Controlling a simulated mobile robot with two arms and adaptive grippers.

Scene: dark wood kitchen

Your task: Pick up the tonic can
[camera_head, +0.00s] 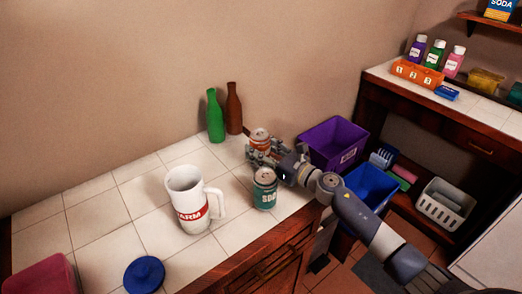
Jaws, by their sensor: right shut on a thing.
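An orange-red can with a metal top (260,135), which I take as the tonic can, is near the right back of the white tiled counter. Its label is not readable. My right gripper (261,152) reaches in from the right and is shut around this can, hiding its lower part. I cannot tell whether the can touches the counter. My left gripper is not in view.
A teal soda can (265,190) stands just in front of my right gripper. A white mug (188,197) is to its left. Green (215,118) and brown (234,108) bottles stand behind. A blue lid (144,274) lies at the front. Purple (333,143) and blue (368,192) bins are right.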

